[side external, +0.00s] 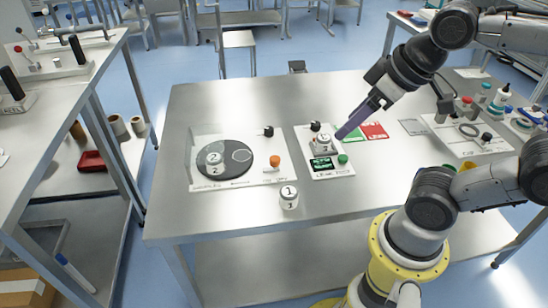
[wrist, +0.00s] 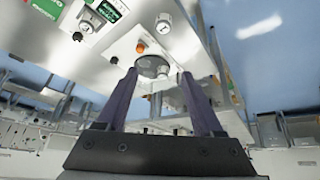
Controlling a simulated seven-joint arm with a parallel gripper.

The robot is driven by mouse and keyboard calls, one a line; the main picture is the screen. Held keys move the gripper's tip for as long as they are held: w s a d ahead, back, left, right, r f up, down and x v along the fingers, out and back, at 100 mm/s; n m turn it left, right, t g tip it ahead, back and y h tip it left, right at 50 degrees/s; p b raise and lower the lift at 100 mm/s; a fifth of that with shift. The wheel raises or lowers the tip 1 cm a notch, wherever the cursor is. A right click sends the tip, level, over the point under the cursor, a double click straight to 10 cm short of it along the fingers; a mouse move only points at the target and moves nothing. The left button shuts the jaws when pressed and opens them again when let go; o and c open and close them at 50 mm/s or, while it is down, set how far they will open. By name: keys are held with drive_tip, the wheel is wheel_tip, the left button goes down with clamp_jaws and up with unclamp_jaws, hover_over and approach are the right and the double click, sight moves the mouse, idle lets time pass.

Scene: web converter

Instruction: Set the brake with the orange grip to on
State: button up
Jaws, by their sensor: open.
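An orange grip (side external: 274,160) stands on the right part of a pale panel (side external: 240,180) with a dark round disc (side external: 240,164). The orange grip also shows in the wrist view (wrist: 141,47), beyond the left fingertip. Which setting it is at is too small to tell. My gripper (side external: 342,133) has long purple fingers and is over the neighbouring panel with a green display (side external: 321,163), right of the orange grip. In the wrist view my gripper (wrist: 158,74) is open, with nothing held; the disc (wrist: 152,66) shows between the fingertips.
A white jar marked 2 (side external: 214,160) stands on the disc. Another marked 1 (side external: 289,200) stands on bare table in front. A third jar (side external: 323,139) sits on the display panel beside my fingers. Green and red cards (side external: 373,131) lie to the right. The front table is mostly clear.

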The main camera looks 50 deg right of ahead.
drive_tip(key=w+d+r+g, duration=0.1)
drive_tip(key=w+r, duration=0.1)
drive_tip(key=w, duration=0.6)
drive_tip(key=g, duration=0.5)
hover_over(275, 158)
wheel_tip(275, 158, down, 14)
drive_tip(key=shift+m, duration=0.3)
wheel_tip(275, 158, down, 12)
drive_tip(key=shift+f, duration=0.25)
drive_tip(key=shift+c, duration=0.3)
clamp_jaws()
